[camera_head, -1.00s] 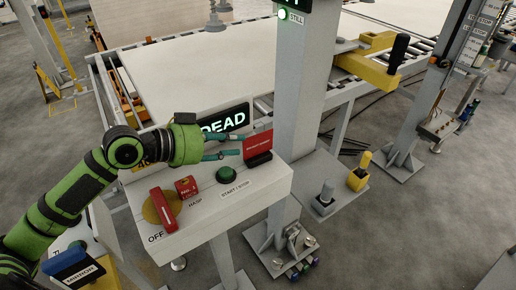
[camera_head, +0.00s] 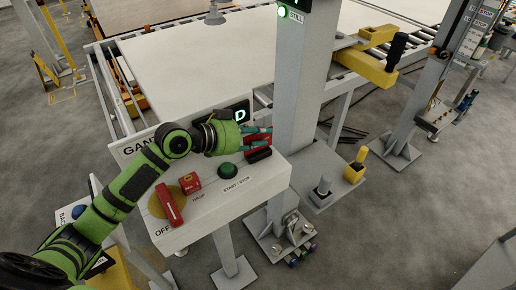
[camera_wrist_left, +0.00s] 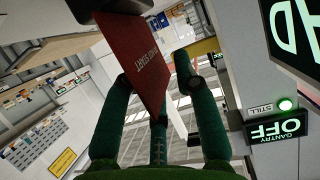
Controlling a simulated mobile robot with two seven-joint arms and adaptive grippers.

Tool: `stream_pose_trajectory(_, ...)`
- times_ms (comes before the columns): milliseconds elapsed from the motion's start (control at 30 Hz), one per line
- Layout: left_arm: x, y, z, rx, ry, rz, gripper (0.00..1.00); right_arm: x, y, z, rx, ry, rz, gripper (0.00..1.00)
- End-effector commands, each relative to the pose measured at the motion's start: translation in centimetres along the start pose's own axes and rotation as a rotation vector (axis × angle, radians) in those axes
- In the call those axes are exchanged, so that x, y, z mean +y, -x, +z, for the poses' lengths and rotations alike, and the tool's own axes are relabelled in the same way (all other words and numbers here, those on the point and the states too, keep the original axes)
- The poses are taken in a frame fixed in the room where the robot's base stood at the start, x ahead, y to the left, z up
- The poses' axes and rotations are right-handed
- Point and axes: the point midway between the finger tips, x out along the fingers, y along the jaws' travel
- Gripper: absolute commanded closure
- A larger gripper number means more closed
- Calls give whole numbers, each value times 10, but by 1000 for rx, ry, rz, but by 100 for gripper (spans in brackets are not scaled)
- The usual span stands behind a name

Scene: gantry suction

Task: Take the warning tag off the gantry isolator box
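The warning tag (camera_head: 257,142) is a red plate by the black holder (camera_head: 259,155) at the right end of the grey isolator box (camera_head: 215,205). My left gripper (camera_head: 266,135) reaches over the box from the left, its fingers around the tag and hiding most of it. In the left wrist view the red tag (camera_wrist_left: 140,52), with white lettering, hangs between the spread green fingers (camera_wrist_left: 160,85). The fingers look open; no firm contact shows. The black holder is at the top of that view. My right gripper is not in view.
The box top carries a red OFF handle (camera_head: 169,204), a red hasp block (camera_head: 190,183) and a green START/STOP button (camera_head: 227,171). A lit display (camera_head: 241,111) stands behind the gripper. A grey post (camera_head: 299,110) rises close to its right.

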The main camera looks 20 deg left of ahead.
Motion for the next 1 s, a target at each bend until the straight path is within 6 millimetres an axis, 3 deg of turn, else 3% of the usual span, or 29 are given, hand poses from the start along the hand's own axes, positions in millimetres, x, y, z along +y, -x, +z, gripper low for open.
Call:
stream_pose_trajectory(33,0,0,0,0,0,0,94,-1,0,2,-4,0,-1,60)
stream_pose_trajectory(67,0,0,0,0,0,0,100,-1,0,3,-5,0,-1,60)
stream_pose_trajectory(567,0,2,-5,2,-1,0,100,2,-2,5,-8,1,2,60)
stream_pose_trajectory(833,-1,16,-40,7,-9,-1,100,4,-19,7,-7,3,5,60)
stream_pose_trajectory(1000,41,35,-55,5,-9,4,100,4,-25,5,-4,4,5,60)
